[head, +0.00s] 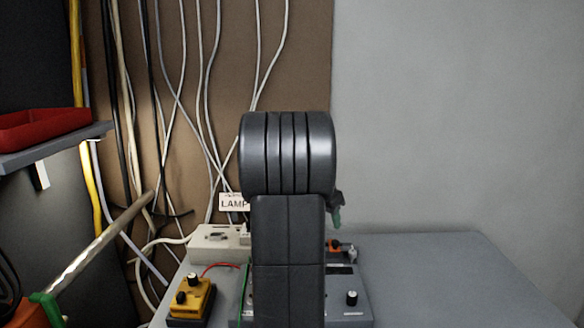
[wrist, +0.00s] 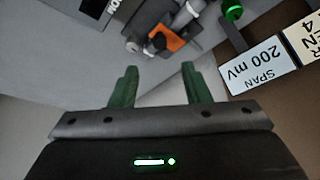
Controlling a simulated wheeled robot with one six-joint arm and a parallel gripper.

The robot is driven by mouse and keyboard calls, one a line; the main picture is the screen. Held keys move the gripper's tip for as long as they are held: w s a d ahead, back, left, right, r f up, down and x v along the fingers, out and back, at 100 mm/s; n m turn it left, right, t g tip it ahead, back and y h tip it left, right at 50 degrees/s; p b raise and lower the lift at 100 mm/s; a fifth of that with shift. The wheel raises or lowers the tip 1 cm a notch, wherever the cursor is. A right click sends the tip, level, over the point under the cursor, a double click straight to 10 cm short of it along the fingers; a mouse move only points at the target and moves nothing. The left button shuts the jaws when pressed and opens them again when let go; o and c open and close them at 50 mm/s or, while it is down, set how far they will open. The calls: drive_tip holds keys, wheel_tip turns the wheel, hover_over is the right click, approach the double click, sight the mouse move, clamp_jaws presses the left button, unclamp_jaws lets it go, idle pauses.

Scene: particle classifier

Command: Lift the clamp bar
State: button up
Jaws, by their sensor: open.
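My gripper (wrist: 159,70) is open in the wrist view, its two green fingers apart with nothing between them. Ahead of the fingertips is a small fitting with an orange block (wrist: 168,38) and grey metal parts on a dark base. The orange part (head: 339,246) also shows in the head view, on the bench unit just right of my arm. I cannot tell for sure which piece is the clamp bar. In the head view a green fingertip of my gripper (head: 336,217) shows above the orange part, apart from it; the rest is hidden behind my arm.
A grey bench unit with a black knob (head: 351,298) is partly hidden by my arm. A yellow box (head: 191,298) and a beige box (head: 213,242) stand left. A label reading 200 mV (wrist: 262,66) is right in the wrist view. The grey tabletop (head: 450,275) is clear at right.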

drive_tip(key=shift+v, duration=2.1)
drive_tip(key=shift+s, duration=0.1)
